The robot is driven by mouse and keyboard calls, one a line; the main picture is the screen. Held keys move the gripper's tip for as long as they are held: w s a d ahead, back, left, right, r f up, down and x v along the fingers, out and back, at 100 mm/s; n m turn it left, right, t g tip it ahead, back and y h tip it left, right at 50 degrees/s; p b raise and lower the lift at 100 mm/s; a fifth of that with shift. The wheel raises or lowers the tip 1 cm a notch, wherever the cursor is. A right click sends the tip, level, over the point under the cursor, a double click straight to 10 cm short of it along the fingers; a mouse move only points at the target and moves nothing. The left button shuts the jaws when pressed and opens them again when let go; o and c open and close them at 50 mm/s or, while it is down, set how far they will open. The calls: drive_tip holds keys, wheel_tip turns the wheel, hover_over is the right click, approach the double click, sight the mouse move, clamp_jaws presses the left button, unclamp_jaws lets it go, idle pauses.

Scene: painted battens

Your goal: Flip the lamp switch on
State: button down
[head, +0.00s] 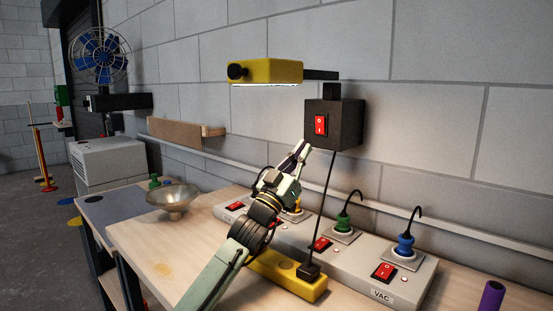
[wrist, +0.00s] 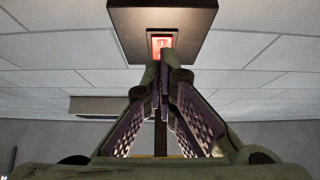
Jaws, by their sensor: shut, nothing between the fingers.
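The lamp (head: 270,72) is a yellow wall fixture with a bright strip along its underside. Below it, a dark switch box (head: 346,125) on the wall carries a red rocker switch (head: 320,125). My gripper (head: 303,147) is shut and empty, its tips by the lower left of the box. In the wrist view the shut fingertips (wrist: 163,60) overlap the lower part of the red switch (wrist: 161,41) on the dark box (wrist: 162,18). Whether they touch it I cannot tell.
A black cord (head: 326,205) hangs from the box to a yellow power strip (head: 285,276) on the workbench. A grey outlet strip (head: 352,268) with plugs runs behind it. A metal bowl (head: 173,200) stands left of my arm.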

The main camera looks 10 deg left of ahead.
drive_tip(key=s+a, duration=0.6)
drive_tip(key=s, duration=0.3)
drive_tip(key=shift+s+a+r, duration=0.15)
drive_tip(key=shift+s+a, duration=0.05)
drive_tip(key=shift+a, duration=0.2)
